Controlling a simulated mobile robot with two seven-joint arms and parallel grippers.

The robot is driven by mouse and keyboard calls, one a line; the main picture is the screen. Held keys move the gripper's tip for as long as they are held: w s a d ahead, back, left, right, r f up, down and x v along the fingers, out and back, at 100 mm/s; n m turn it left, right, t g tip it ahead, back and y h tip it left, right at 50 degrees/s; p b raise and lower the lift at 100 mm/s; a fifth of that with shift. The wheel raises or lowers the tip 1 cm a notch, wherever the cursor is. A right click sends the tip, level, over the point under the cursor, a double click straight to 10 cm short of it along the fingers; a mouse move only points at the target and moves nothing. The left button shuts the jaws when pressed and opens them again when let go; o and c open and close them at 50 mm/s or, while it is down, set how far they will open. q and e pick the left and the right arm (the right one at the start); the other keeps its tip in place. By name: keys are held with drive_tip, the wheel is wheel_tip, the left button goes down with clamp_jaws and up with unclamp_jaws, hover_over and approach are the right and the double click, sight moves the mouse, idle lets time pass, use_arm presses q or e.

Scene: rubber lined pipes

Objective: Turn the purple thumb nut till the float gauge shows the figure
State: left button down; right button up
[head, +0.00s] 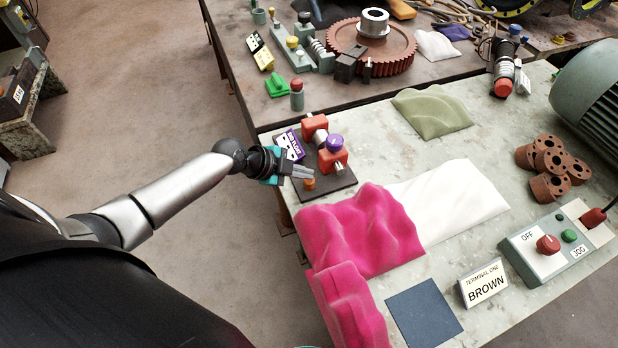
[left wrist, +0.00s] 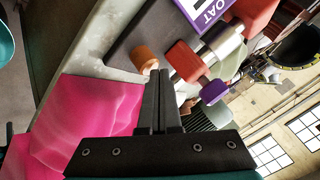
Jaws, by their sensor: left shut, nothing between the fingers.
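The purple thumb nut (head: 334,143) sits on top of a red block (head: 332,161) on a dark plate; it also shows in the left wrist view (left wrist: 214,92). A silver cylinder links this block to a second red block (head: 313,122). A purple and white gauge label (head: 289,144) stands at the plate's left; in the left wrist view it reads "OAT" (left wrist: 212,10), cut off, and no figure is legible. My left gripper (head: 312,173) is shut and empty over the plate, left of and below the nut, apart from it. My right gripper is not in view.
A small orange cylinder (head: 309,184) stands on the plate close to my left fingertips. A pink cloth (head: 365,228) lies in front, a white cloth (head: 450,200) to the right. Brown flanged pieces (head: 550,165) and a switch box (head: 530,240) are farther right.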

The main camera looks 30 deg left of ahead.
sight(304, 180)
use_arm(q)
drive_tip(key=shift+f, duration=0.3)
drive_tip(key=shift+r, duration=0.1)
idle(0.4)
drive_tip(key=shift+r+p, duration=0.5)
drive_tip(key=shift+r, duration=0.45)
drive_tip(key=shift+r, duration=0.1)
wheel_tip(304, 180, up, 5)
drive_tip(key=p, duration=0.3)
drive_tip(key=shift+p, duration=0.4)
